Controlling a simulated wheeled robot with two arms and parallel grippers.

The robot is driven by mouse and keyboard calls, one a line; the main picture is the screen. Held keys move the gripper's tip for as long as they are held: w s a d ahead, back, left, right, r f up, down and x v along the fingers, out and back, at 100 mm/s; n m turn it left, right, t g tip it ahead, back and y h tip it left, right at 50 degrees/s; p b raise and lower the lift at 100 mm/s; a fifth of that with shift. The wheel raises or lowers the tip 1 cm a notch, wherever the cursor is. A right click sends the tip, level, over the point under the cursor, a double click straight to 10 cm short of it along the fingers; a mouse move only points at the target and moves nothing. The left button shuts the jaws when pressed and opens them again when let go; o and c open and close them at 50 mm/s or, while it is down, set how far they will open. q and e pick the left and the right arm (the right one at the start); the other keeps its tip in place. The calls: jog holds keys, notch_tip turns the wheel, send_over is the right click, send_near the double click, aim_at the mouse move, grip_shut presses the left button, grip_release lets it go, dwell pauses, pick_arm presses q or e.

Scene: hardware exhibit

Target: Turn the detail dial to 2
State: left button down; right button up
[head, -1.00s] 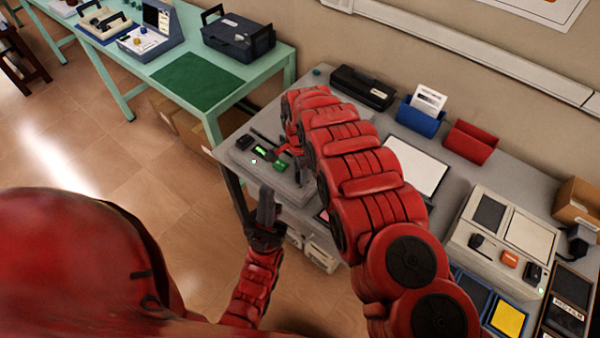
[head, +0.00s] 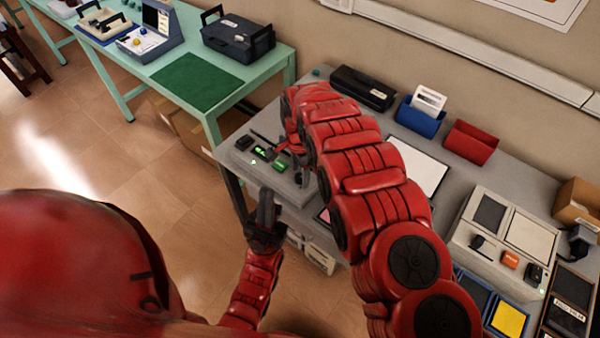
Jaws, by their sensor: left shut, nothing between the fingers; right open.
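A grey device (head: 268,170) with a black knob or switch (head: 244,142), a small lit green display (head: 262,152) and a green button (head: 281,166) sits at the left end of the grey table. No dial marked as detail can be read from here. My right arm reaches across the table, and its gripper (head: 290,150) is at the right part of this device, mostly hidden behind the red arm. What its fingers touch cannot be seen. My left gripper (head: 265,207) is shut and empty, pointing up in front of the table's near edge.
A second device (head: 505,235) with an orange switch stands at the right. A black case (head: 362,88), a blue holder (head: 420,120), a red holder (head: 471,142) and a white sheet (head: 418,163) lie along the table. A green table (head: 150,75) stands at the back left.

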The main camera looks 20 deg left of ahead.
aim_at(300, 176)
notch_tip(300, 176, up, 4)
jog(key=shift+f+b, duration=0.1)
jog(key=shift+b, duration=0.6)
notch_tip(300, 176, up, 2)
jog(key=shift+r+p, duration=0.2)
jog(key=shift+p, duration=0.15)
notch_tip(300, 176, up, 10)
jog(key=p, duration=0.9)
jog(key=shift+r, duration=0.15)
